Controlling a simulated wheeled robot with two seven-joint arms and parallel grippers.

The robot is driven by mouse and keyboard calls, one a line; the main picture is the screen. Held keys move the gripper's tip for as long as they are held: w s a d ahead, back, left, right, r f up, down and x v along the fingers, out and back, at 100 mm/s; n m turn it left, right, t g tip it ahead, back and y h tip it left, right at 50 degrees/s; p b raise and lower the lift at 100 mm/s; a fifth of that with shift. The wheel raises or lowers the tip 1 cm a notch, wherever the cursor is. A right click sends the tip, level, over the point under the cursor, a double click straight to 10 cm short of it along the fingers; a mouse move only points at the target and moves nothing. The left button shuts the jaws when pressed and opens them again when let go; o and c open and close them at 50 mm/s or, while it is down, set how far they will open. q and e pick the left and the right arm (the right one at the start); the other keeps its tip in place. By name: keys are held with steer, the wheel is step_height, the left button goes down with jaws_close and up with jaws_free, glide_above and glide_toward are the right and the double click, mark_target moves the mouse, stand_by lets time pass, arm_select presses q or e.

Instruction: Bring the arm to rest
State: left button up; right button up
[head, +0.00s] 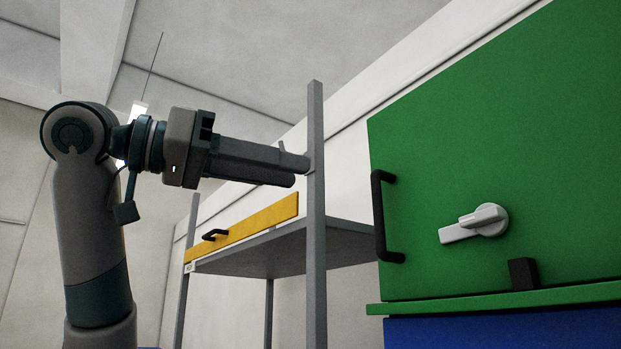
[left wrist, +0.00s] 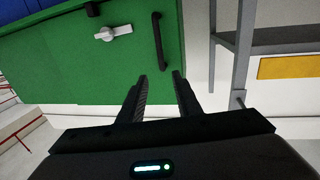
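My left arm (head: 90,210) comes up from the lower left in the head view and bends at a raised joint. My left gripper (head: 297,171) points right, with its fingertips beside a grey rack post in the picture; I cannot tell whether they touch it. In the left wrist view the two fingers of the left gripper (left wrist: 160,76) are apart with nothing between them. They point toward the green cabinet door (left wrist: 80,70), near its black handle (left wrist: 158,42). My right gripper shows in neither view. No eyeglass frames are visible.
A grey rack (head: 316,230) with a yellow front panel (head: 250,223) stands behind the gripper. The green door (head: 450,140) has a black bar handle (head: 378,215) and a pale lever (head: 478,223), with a blue panel (head: 500,334) below. Open air lies above the arm.

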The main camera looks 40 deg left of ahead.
arm_select(q)
steer(key=shift+s+a, duration=0.35)
steer(key=shift+s, duration=0.3)
